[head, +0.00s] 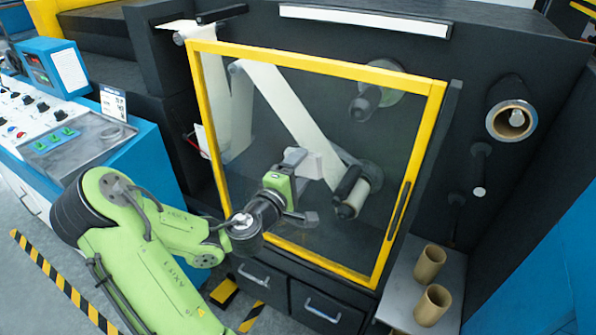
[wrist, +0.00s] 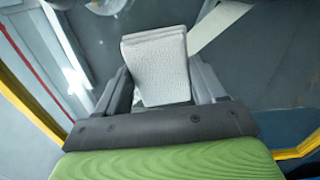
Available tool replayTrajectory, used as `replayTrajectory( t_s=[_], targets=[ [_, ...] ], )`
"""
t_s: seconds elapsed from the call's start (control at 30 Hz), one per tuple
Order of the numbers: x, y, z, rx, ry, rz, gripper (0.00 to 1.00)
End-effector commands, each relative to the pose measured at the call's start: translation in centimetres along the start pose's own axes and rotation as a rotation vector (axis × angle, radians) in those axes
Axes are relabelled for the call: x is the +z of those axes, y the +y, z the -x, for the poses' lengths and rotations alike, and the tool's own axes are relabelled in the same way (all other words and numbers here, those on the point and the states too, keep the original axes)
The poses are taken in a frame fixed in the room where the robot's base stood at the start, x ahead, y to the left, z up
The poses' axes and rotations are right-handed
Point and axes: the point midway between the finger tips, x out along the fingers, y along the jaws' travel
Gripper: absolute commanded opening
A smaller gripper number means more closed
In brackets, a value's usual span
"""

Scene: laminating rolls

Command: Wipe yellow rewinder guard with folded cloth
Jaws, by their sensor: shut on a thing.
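The rewinder guard is a clear panel in a yellow frame (head: 436,110), upright on the front of the dark machine. Its yellow frame also shows at the left edge of the wrist view (wrist: 25,100). My gripper (head: 308,188) is in front of the lower middle of the panel. It is shut on a folded white cloth (wrist: 158,65), which stands out beyond the fingers towards the panel. The cloth shows as a small pale patch in the head view (head: 313,165). I cannot tell whether the cloth touches the panel.
Behind the panel are rollers with a white web (head: 290,105). A blue control console (head: 130,160) stands at the left. Two cardboard cores (head: 432,305) stand on a grey shelf at the lower right. Drawers with handles (head: 322,310) are below the guard.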

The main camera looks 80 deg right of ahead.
Motion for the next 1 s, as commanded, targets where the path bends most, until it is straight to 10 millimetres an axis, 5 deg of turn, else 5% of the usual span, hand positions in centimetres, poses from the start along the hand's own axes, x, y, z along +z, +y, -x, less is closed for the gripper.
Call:
replayTrajectory(
  t_s=[1.0],
  targets=[
    [-7.6,0.8,-0.1,0.002,0.002,-0.001,0.45]
  ],
)
